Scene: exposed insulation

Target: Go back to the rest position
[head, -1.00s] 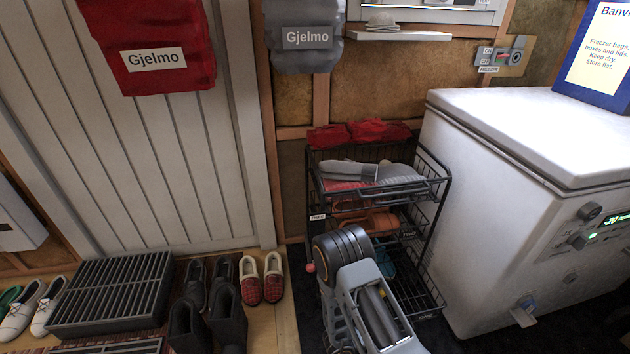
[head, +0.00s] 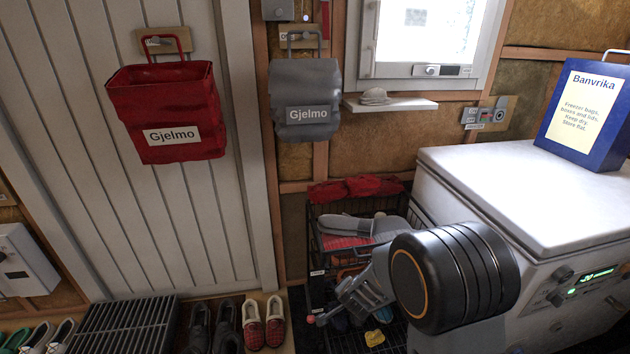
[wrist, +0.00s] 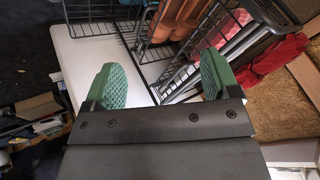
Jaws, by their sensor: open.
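My gripper (wrist: 162,82) is open and empty in the wrist view, with its two green padded fingertips well apart. Past the fingertips are a pale flat surface and a black wire rack. In the head view my arm reaches up in front of the rack and the chest freezer (head: 515,190), its large black joint in the foreground. I cannot make out the fingertips there.
The wire rack (head: 311,240) holds grey slippers (head: 345,226) and red cloth (head: 362,187). A blue box (head: 590,105) stands on the freezer. Red (head: 165,105) and grey (head: 305,85) bags hang left. Shoes and a black grate (head: 125,325) line the floor.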

